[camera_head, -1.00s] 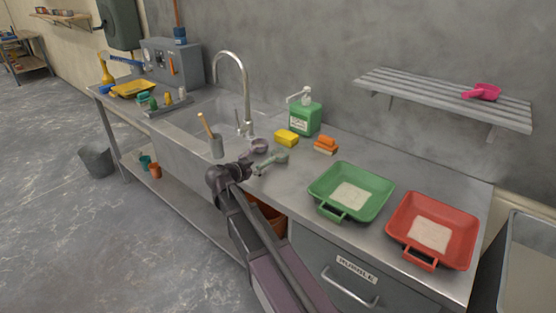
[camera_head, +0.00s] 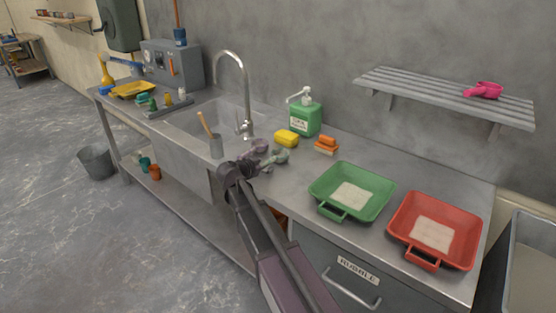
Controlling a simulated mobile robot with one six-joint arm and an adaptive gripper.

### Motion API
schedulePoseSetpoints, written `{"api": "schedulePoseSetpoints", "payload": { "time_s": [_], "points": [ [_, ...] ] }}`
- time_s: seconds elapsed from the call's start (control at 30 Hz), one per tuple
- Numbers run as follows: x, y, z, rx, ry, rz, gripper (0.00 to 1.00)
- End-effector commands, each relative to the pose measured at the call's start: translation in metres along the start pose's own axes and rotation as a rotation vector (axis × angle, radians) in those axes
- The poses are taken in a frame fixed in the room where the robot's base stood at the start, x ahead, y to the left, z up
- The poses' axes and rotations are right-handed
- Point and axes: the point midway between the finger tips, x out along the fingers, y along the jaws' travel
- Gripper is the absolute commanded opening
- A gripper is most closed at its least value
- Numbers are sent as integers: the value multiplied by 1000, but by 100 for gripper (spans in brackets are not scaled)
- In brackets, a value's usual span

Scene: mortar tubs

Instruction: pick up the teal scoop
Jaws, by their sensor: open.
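My gripper (camera_head: 262,159) is open, low over the counter at the scoop's left side. It covers the left part of the scoop. Whether the fingers are around the handle or only beside it cannot be told at this size. A small mauve-grey scoop or cup (camera_head: 260,146) sits just behind my gripper.
The yellow sponge (camera_head: 287,138), green soap bottle (camera_head: 306,118) and orange brush (camera_head: 327,145) stand behind the scoop. A green tub (camera_head: 375,207) and a red tub (camera_head: 463,253) sit to the right.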

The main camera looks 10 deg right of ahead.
Motion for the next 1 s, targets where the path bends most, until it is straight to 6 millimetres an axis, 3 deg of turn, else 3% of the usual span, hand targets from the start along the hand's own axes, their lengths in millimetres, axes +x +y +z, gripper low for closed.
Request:
{"api": "schedulePoseSetpoints", "payload": {
  "time_s": [0.1,0.33,1.0],
  "points": [
    [0,0,0,0,0,0,66],
    [0,0,0,0,0,0,0],
    [-3,-1,-8,0,0,1,0]
  ]
}}
